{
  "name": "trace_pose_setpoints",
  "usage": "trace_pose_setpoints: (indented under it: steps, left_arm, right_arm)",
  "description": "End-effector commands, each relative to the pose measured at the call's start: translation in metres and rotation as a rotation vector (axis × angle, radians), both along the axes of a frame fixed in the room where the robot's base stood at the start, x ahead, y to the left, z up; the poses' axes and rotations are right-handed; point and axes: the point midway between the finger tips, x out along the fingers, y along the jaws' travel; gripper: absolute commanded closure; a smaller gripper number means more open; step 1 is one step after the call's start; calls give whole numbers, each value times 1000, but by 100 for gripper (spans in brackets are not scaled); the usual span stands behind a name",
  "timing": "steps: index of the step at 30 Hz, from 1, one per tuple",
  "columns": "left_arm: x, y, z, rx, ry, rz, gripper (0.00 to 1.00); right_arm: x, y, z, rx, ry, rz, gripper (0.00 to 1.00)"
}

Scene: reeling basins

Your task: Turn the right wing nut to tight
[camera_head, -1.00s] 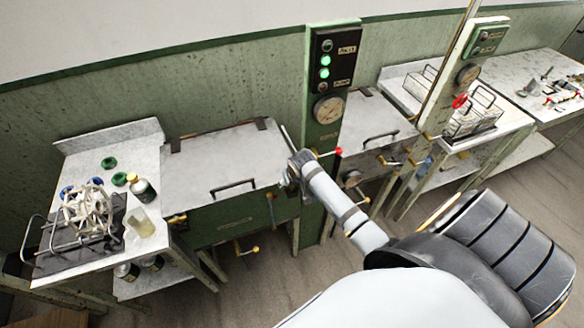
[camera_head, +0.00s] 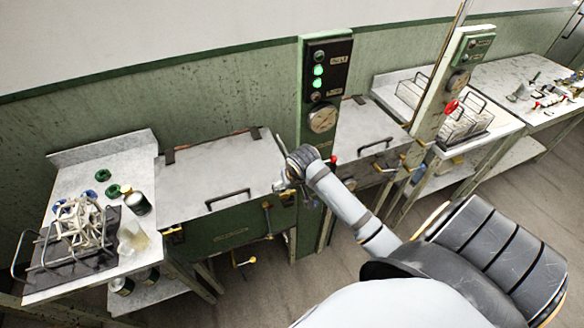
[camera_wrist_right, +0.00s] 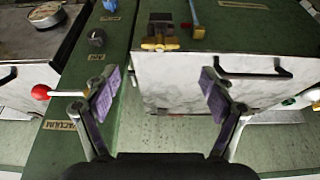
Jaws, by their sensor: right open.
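The right wing nut (camera_wrist_right: 160,43) is brass-coloured and sits at the front edge of the pale-lidded green basin, in the upper middle of the right wrist view. My right gripper (camera_wrist_right: 160,95) is open, with its two purple-padded fingers apart and nothing between them. The wing nut lies ahead of the gap between the fingertips, apart from them. In the head view the right gripper (camera_head: 284,185) is at the basin's right front corner, and the wrist partly hides that corner. A left brass wing nut (camera_head: 174,233) shows at the basin's left front corner. My left gripper is not in view.
A green post (camera_head: 311,225) with lights and a gauge stands close right of my gripper. A red-knobbed lever (camera_wrist_right: 41,92) is left of the fingers in the wrist view. The lid handle (camera_head: 228,197) and a blue lever (camera_wrist_right: 196,18) are near the wing nut.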

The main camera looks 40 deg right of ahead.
Motion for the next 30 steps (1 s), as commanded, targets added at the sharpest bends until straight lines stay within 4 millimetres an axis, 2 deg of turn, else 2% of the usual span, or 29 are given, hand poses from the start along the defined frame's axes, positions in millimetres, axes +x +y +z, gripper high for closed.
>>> trace_pose_setpoints:
  steps: [3, 7, 24, 26, 29, 30]
  left_arm:
    - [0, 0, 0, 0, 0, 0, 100]
    - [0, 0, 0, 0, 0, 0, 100]
    - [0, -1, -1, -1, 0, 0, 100]
    - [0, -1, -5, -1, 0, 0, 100]
    - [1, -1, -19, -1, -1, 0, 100]
    - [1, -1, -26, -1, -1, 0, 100]
  right_arm:
    - [-7, 1, 19, -2, -2, 1, 17]
    - [-11, 3, 29, 1, 0, -1, 17]
    - [-12, 3, 28, 2, 2, -1, 17]
    - [-12, 2, 15, 3, 7, -4, 17]
    - [-12, -6, -39, 7, 30, -10, 17]
    - [-14, -10, -71, 8, 42, -12, 17]
